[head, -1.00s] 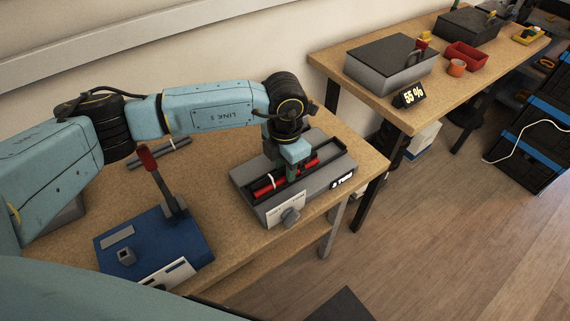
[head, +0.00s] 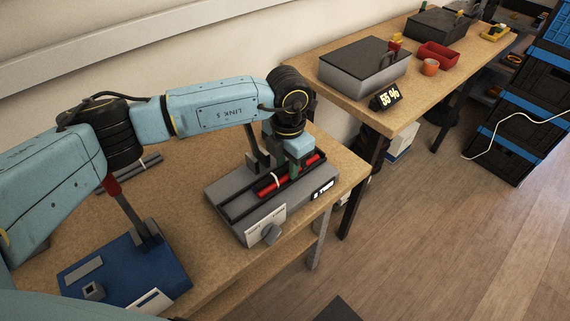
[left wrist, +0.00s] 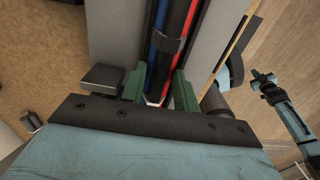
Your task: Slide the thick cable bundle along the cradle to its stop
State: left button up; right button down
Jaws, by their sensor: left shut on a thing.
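The thick cable bundle (head: 269,188), red on its near side with a white tie, lies in the dark channel of the grey cradle (head: 228,190) on the near bench. My left gripper (head: 295,172) reaches down over the channel, towards its right half. In the left wrist view the bundle (left wrist: 172,40) shows red, blue and black strands with a dark band. It runs between the green fingers of my left gripper (left wrist: 160,88), which are shut on it. The stop cannot be made out clearly. A teal arm end with a dark gripper (left wrist: 264,80), seemingly my right one, shows small at the right.
A blue box (head: 125,270) with a red-handled lever (head: 125,205) stands left of the cradle. A second bench behind holds a grey lidded box (head: 362,75) and a red tray (head: 438,54).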

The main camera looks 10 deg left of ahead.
pick_arm(q)
jog(key=shift+w+d+r, duration=0.1)
jog(key=shift+w, duration=0.05)
jog(key=o, duration=1.1)
jog(key=shift+w+d, duration=0.1)
notch_tip(320, 180, up, 13)
jog(key=p, duration=0.1)
jog(key=shift+r, duration=0.15)
